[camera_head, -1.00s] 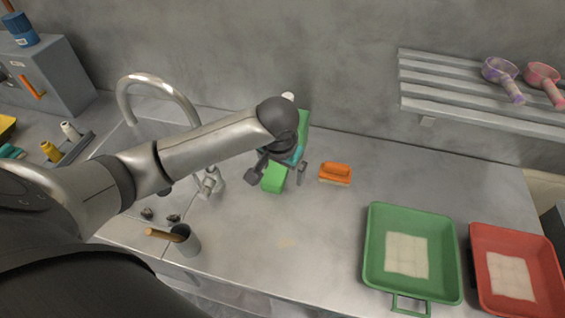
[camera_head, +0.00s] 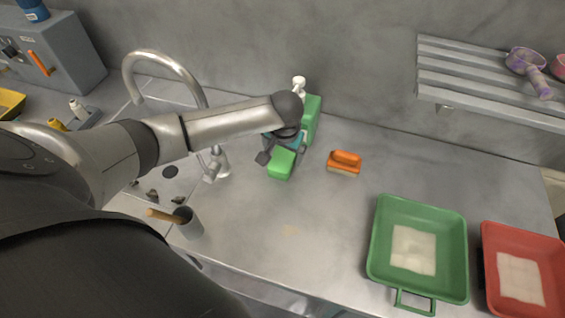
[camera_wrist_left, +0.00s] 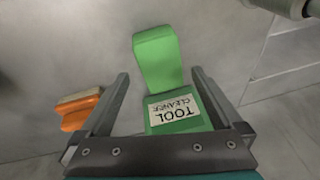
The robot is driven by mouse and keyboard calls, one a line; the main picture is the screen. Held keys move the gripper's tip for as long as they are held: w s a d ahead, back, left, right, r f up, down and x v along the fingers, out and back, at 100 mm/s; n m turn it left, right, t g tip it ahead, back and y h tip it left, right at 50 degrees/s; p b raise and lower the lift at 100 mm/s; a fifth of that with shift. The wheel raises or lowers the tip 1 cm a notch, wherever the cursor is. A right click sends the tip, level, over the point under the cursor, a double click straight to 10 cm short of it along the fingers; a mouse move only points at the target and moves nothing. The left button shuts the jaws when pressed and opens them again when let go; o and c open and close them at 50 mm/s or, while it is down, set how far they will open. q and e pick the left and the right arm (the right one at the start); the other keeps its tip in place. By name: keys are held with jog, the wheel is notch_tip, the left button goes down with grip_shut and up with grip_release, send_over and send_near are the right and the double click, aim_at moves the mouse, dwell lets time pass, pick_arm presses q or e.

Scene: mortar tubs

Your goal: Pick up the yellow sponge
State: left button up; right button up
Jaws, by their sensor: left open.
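I see no clearly yellow sponge. A bright green block (camera_head: 281,164), sponge-like in shape, lies on the steel counter and also shows in the left wrist view (camera_wrist_left: 158,58). A green bottle (camera_head: 311,118) with a white nozzle stands behind it; its label reads "TOOL CLEANER" in the wrist view (camera_wrist_left: 172,112). My left gripper (camera_head: 281,156) is open and empty, above the block and in front of the bottle. In the wrist view its fingers (camera_wrist_left: 160,74) stand either side of the block and bottle, apart from both. My right gripper is not in view.
An orange brush (camera_head: 345,160) lies right of the block. Green (camera_head: 378,245) and red (camera_head: 489,268) trays are at right. A slatted shelf (camera_head: 470,78) is on the wall.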

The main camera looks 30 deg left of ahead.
aim_at(283, 159)
pick_arm(q)
jog(key=shift+b+x, duration=0.65)
jog(key=shift+x, duration=1.85)
jog(key=shift+c, duration=0.4)
jog(key=c, duration=1.2)
jog(key=shift+c, duration=0.3)
jog(key=shift+r, duration=0.15)
